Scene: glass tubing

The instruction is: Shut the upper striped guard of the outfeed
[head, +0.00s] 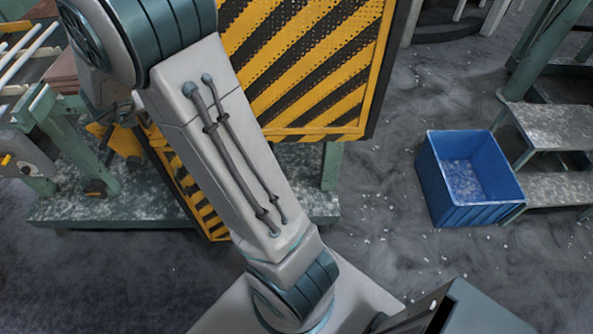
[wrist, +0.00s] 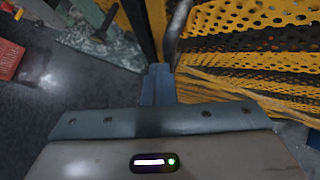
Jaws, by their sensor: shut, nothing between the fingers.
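The upper striped guard (head: 310,60) is a yellow and black perforated panel in a yellow frame. It stands out wide behind my arm in the head view, its left part hidden by my arm. A lower striped panel (head: 205,205) shows partly below it. In the wrist view perforated striped panelling (wrist: 255,40) fills the right side. My gripper (wrist: 159,72) is shut and empty, its fingertips close to a dark upright bar (wrist: 178,30) by the panel edge. I cannot tell whether they touch. In the head view my arm hides the fingertips.
A green machine base (head: 130,205) runs below the guards. A blue crate (head: 440,190) stands on the floor at the right, beside metal steps (head: 555,125). Floor between guard and crate is clear. A red object (wrist: 8,60) shows at the wrist view's left edge.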

